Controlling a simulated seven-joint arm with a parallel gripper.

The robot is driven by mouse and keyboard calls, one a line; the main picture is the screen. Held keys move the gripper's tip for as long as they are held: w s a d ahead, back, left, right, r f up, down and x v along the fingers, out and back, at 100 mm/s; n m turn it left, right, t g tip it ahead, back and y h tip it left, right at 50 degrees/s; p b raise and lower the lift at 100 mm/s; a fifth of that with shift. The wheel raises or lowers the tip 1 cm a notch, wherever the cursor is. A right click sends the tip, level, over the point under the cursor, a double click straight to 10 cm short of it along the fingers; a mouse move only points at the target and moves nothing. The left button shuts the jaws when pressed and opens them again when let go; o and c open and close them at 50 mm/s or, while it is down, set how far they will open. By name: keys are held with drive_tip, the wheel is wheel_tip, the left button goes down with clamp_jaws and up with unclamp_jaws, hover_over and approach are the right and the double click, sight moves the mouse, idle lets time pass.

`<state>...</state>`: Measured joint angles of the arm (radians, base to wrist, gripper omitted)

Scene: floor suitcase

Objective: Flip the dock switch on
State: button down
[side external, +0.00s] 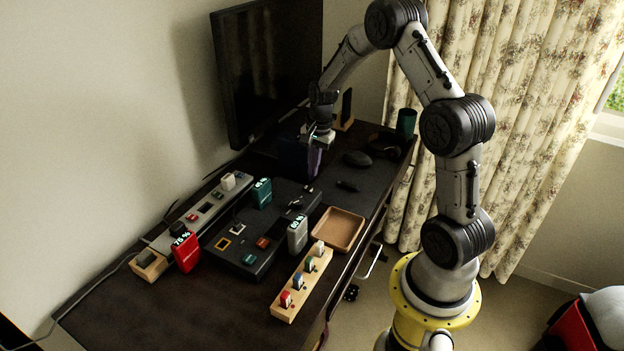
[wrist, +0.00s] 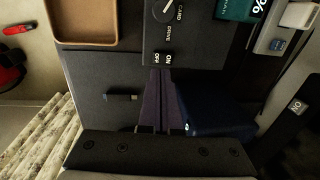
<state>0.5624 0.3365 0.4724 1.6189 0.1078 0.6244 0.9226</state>
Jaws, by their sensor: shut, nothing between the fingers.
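The black dock (side external: 250,235) lies on the desk with colored cards and blocks in and around it. My gripper (side external: 314,172) is shut and empty, pointing down at the dock's far end beside a dark blue box (side external: 290,153). In the wrist view my gripper's purple fingertips (wrist: 161,72) appear beside the "OFF" mark; contact is unclear.
A brown tray (side external: 338,229) and a wooden rack (side external: 302,285) of colored pieces lie on the dock's near side. A grey strip (side external: 207,210) runs behind it. A monitor (side external: 268,70) stands at the back. A mouse (side external: 357,159) lies right of my gripper.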

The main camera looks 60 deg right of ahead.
sight(305, 187)
wheel_tip(305, 187, up, 8)
drive_tip(key=shift+s+r, duration=0.2)
drive_tip(key=shift+s, duration=0.2)
drive_tip(key=shift+a+r+t, duration=0.1)
drive_tip(key=shift+t, duration=0.4)
drive_tip(key=shift+w, duration=0.1)
drive_tip(key=w+f, duration=0.1)
drive_tip(key=f, duration=0.8)
drive_tip(key=w+f, duration=0.1)
drive_tip(key=f, duration=0.3)
drive_tip(key=shift+w+f, duration=0.3)
drive_tip(key=shift+f, duration=0.1)
